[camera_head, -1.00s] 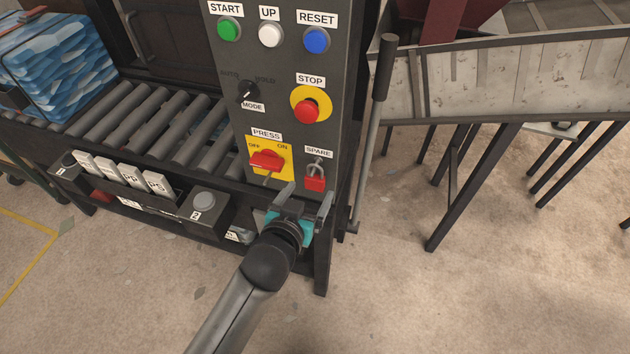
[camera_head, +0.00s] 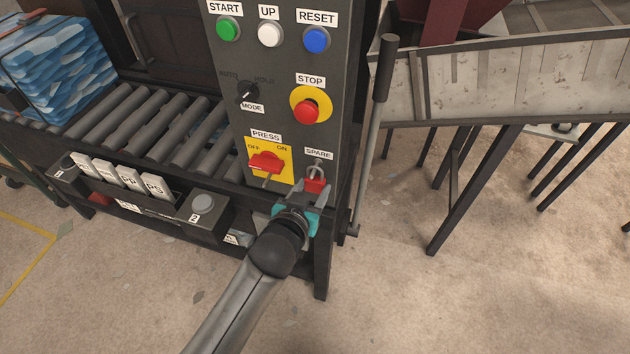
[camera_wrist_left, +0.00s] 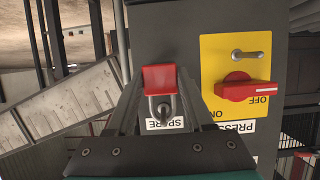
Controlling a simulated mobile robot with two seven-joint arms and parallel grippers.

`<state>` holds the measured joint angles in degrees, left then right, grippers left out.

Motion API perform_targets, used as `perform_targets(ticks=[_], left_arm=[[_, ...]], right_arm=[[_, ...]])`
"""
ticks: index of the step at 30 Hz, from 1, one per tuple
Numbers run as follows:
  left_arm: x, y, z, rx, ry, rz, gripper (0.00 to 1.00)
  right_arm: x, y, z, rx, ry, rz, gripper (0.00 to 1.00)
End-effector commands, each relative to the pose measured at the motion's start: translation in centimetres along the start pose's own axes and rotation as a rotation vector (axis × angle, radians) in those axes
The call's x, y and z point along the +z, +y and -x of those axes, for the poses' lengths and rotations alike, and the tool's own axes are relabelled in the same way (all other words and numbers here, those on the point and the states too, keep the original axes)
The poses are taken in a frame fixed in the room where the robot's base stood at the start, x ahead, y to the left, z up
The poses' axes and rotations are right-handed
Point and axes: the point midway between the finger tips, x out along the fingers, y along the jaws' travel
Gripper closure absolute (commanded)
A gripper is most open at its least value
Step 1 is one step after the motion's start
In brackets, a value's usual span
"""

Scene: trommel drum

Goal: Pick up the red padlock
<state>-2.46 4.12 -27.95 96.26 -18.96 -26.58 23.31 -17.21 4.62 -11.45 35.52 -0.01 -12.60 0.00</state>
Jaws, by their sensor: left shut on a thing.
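The red padlock (camera_head: 315,184) hangs by its grey shackle under the SPARE label at the lower right of the control panel (camera_head: 235,110). My left gripper (camera_head: 313,190) is at the padlock, with its fingers on either side of the red body and shut on it. In the left wrist view the padlock (camera_wrist_left: 159,78) sits between the two fingertips, its shackle showing above the SPARE label. The fingers hide part of the padlock's lower body in the head view. My right gripper is not in view.
A red PRESS switch (camera_head: 265,162) on a yellow plate is just left of the padlock. A long grey lever (camera_head: 372,140) stands close on the right. A STOP button (camera_head: 307,111) is above. Open floor lies at the lower right.

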Motion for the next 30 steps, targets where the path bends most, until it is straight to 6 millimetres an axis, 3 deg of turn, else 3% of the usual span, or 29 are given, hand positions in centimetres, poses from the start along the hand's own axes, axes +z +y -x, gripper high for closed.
perform_targets(ticks=[1,9,23,27,30], left_arm=[[0.0,0.0,0.0,0.000,0.000,0.000,0.70],[0.0,0.0,0.0,0.000,0.000,0.000,1.00],[-0.6,0.0,0.2,0.000,0.002,0.000,1.00],[-1.6,0.0,0.8,0.000,0.002,0.000,1.00],[-0.9,0.0,1.9,0.000,-0.001,0.001,1.00]], right_arm=[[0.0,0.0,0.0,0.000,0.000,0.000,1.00],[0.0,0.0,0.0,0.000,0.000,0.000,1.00],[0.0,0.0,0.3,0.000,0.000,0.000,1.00],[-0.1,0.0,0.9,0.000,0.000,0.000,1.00],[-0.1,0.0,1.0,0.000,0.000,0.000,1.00]])
